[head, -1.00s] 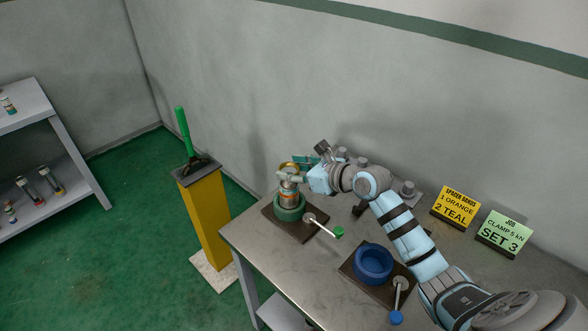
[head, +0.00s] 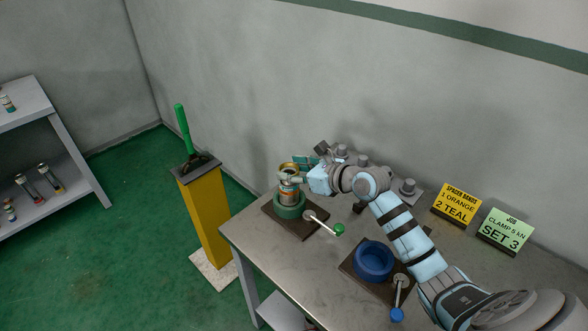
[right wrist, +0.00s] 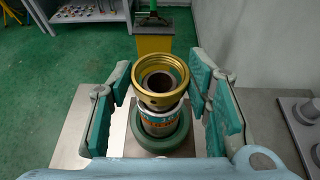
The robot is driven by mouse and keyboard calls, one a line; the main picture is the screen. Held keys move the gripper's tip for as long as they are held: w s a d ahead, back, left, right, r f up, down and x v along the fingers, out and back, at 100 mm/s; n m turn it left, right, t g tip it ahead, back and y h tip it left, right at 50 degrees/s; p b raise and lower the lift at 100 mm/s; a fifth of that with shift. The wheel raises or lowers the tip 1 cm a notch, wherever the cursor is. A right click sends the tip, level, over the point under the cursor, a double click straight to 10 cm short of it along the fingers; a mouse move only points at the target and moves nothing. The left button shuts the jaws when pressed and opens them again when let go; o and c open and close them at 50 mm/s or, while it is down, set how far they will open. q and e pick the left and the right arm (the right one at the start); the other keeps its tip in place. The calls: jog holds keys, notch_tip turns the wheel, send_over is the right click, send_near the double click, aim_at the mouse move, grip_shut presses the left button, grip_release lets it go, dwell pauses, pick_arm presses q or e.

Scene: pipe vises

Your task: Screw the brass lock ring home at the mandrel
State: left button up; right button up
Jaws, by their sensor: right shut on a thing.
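The brass lock ring (head: 288,168) sits around the top of the upright mandrel stack, and also shows in the right wrist view (right wrist: 158,63). The dark mandrel tube (right wrist: 160,85) shows inside the ring. Below are a pale collar and teal and orange bands (right wrist: 158,122), held in the green vise (head: 290,212). My right gripper (head: 291,179) is shut on the ring, with one teal-padded finger on each side (right wrist: 160,80). The finger contact itself is hard to see. My left gripper is not in view. How far the ring is threaded is hidden.
A blue vise (head: 373,263) with a blue-knobbed handle stands nearer on the table (head: 275,258). The green vise's handle (head: 338,229) juts right. Two signs (head: 456,205) stand at the back. A yellow pedestal with a green lever (head: 205,205) stands left of the table; a shelf is farther left.

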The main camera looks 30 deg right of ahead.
jog(key=shift+f+b, duration=0.7)
jog(key=shift+f, duration=0.3)
jog(key=o, duration=1.3)
jog(key=shift+r, duration=0.1)
jog(key=v, duration=1.2)
